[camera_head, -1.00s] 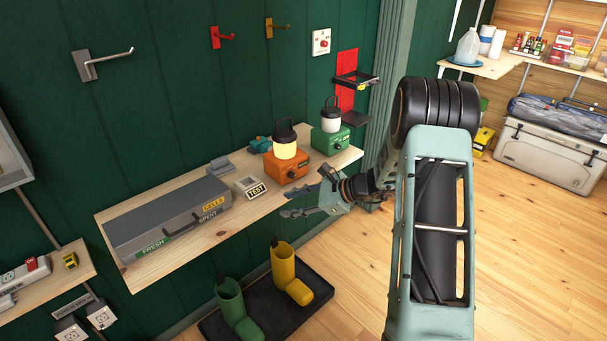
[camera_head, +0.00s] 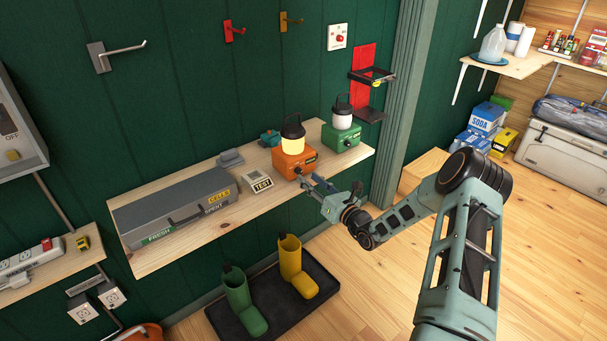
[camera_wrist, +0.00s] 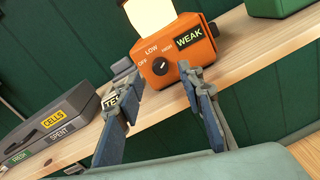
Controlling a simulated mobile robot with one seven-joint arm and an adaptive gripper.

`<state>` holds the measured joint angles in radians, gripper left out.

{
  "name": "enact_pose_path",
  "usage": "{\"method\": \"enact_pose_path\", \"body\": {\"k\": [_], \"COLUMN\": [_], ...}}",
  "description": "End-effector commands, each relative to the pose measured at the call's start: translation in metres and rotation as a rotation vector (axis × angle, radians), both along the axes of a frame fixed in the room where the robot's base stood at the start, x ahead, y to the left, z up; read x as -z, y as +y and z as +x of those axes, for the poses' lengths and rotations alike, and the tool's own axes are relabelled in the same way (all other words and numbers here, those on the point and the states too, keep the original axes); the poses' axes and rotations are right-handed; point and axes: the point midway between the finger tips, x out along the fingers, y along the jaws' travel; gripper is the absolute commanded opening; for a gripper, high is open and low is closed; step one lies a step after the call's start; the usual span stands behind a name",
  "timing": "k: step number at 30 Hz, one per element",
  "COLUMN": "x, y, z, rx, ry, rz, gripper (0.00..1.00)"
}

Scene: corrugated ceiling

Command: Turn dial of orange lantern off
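The orange lantern (camera_head: 296,163) stands on the wooden wall shelf with its top glowing warm yellow. In the wrist view the lantern (camera_wrist: 196,48) shows a black dial (camera_wrist: 159,66) on its front, with OFF, LOW and HIGH marks and a WEAK label. The dial's small white mark is hard to read for its setting. My gripper (camera_head: 308,183) is in front of the lantern, just off the shelf's front edge. In the wrist view my gripper (camera_wrist: 158,88) has its two fingers spread with nothing between them. The right fingertip is close to the dial; contact cannot be told.
A green lantern (camera_head: 341,136) stands right of the orange one. A TEST box (camera_head: 257,181) and a grey cells case (camera_head: 178,207) are to the left on the shelf (camera_head: 236,212). Boots (camera_head: 290,262) stand on a floor tray below.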

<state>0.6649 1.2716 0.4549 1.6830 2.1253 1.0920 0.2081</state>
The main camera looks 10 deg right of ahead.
Motion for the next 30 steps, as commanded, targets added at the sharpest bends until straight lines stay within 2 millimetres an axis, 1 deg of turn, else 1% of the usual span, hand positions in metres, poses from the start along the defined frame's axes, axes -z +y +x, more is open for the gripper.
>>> {"method": "enact_pose_path", "body": {"k": [1, 3, 9, 19, 20, 28, 29, 30], "x": [-0.001, -0.001, -0.001, 0.0, 0.0, 0.0, 0.0, 0.0], "y": [0.005, 0.01, 0.017, 0.019, 0.019, 0.019, 0.019, 0.019], "z": [0.008, 0.018, 0.034, 0.037, 0.037, 0.037, 0.037, 0.037], "rx": [-0.003, -0.002, -0.001, -0.001, -0.001, -0.001, -0.001, -0.001], "ry": [-0.002, -0.001, -0.002, 0.001, 0.001, -0.001, -0.001, -0.001], "rz": [0.0, 0.001, 0.0, 0.0, 0.0, -0.001, -0.001, -0.001], "gripper": [0.35, 0.35, 0.35, 0.35, 0.33, 0.03, 0.0, 0.0]}}
